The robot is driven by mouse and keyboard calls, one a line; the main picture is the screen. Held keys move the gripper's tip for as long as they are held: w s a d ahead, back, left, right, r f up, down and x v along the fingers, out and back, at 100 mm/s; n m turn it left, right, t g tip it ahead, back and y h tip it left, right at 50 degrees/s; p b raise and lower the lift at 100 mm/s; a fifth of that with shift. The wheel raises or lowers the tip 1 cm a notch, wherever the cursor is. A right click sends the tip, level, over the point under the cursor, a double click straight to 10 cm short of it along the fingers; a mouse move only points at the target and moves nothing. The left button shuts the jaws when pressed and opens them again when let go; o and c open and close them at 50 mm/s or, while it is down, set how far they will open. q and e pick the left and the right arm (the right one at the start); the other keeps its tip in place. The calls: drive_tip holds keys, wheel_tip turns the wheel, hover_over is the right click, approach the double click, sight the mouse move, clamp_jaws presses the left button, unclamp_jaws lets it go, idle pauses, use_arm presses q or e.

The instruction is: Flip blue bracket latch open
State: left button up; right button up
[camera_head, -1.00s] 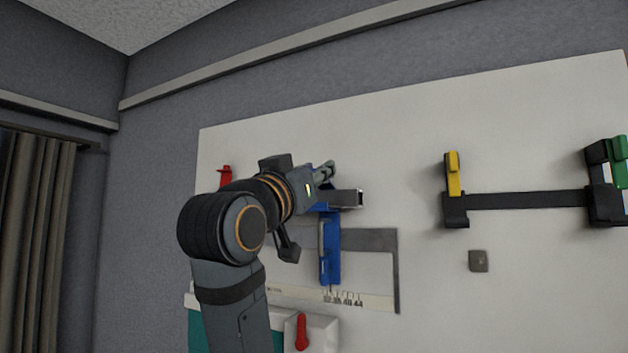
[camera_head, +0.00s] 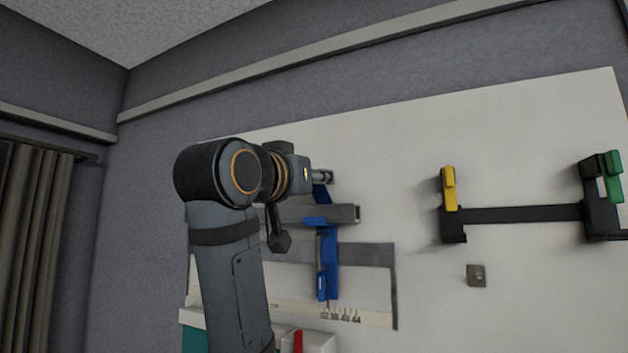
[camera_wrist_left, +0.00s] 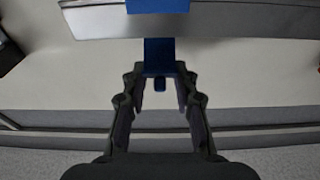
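The blue bracket (camera_head: 327,262) is on the white wall board, around a grey metal bar (camera_head: 345,213). A blue latch piece (camera_head: 321,194) rises above this bar, up to my left gripper (camera_head: 325,177), and its upper end is partly hidden there. In the left wrist view, the two fingers of my left gripper (camera_wrist_left: 159,76) are apart, one on each side of the blue latch piece (camera_wrist_left: 159,50). I cannot tell whether they touch it. My right gripper is not in view.
To the right, a black bar (camera_head: 525,213) carries a yellow latch (camera_head: 449,188) and a green latch (camera_head: 611,175). A small grey square plate (camera_head: 476,275) is below it. A grey square-shaped tool (camera_head: 370,255) lies behind the blue bracket. My left arm covers the board's left part.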

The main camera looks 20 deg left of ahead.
use_arm(q)
drive_tip(key=shift+o, duration=0.4)
drive_tip(key=shift+s+r, duration=0.2)
drive_tip(key=shift+s, duration=0.1)
drive_tip(key=s+f, duration=0.1)
drive_tip(key=s, duration=0.6)
drive_tip(key=shift+s+a, duration=0.15)
drive_tip(key=shift+s, duration=0.05)
drive_tip(key=shift+w+f, duration=0.1)
drive_tip(key=shift+f, duration=0.05)
